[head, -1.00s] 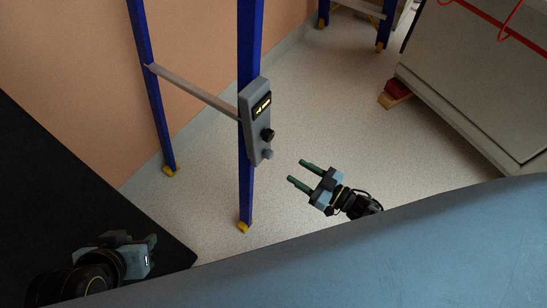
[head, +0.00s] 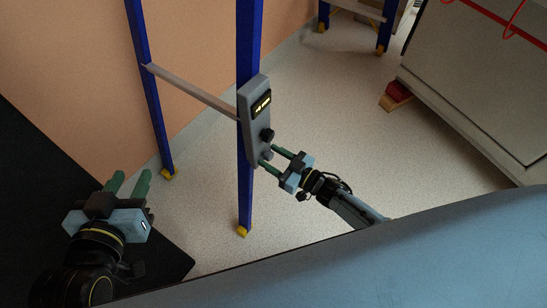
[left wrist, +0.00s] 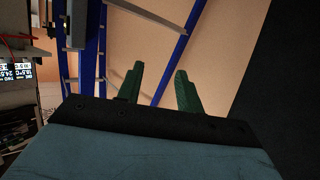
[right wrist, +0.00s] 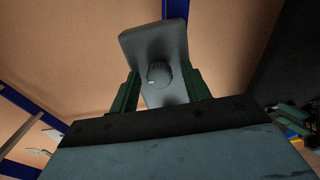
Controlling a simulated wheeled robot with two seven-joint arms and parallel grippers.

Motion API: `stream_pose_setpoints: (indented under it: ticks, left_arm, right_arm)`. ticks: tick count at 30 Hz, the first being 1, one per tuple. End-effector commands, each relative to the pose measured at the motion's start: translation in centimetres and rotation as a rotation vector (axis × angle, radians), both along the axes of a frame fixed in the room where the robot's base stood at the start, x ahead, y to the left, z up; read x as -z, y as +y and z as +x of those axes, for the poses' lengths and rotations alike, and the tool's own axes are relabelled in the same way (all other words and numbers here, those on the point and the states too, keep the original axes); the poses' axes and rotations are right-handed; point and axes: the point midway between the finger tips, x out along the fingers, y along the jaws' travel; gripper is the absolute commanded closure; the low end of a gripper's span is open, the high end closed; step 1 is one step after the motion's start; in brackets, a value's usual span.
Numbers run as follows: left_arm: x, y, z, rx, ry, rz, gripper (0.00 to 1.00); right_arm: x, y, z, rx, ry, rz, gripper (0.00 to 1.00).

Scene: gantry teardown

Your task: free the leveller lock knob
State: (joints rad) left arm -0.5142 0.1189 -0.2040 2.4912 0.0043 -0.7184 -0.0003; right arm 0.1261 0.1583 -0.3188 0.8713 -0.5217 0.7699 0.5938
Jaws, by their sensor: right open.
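I cannot tell which is the leveller lock knob. My right gripper (head: 268,156) is open, its green fingertips at the box around the lower knob. The right wrist view shows one grey knob (right wrist: 160,74) with a white mark between the fingers, no clear contact. My left gripper (head: 129,181) is open and empty at lower left, away from the box.
A second blue post (head: 151,90) stands left, joined to the first by a grey crossbar (head: 192,90). A large grey cabinet (head: 485,70) and a red block (head: 397,90) are at right. The floor (head: 330,110) between is clear.

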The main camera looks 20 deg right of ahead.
Motion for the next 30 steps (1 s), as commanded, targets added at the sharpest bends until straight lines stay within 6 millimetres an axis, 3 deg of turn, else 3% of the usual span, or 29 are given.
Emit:
stream_pose_setpoints:
  ticks: [4,14,26,30]
  left_arm:
    - [0.0,0.0,0.0,0.000,0.000,0.000,0.64]
    - [0.1,0.0,0.0,0.000,0.003,0.001,0.64]
    - [-0.3,-0.1,0.2,0.001,-0.027,-0.008,0.64]
    - [-1.6,-0.4,0.6,0.007,-0.096,-0.027,0.64]
  right_arm:
    - [0.0,0.0,0.0,0.000,0.000,0.000,0.53]
    - [0.0,0.0,0.0,0.000,0.000,0.000,0.96]
    - [0.1,0.0,-0.1,-0.001,-0.044,-0.057,0.97]
    - [0.2,0.0,-0.1,-0.001,-0.098,-0.128,0.97]
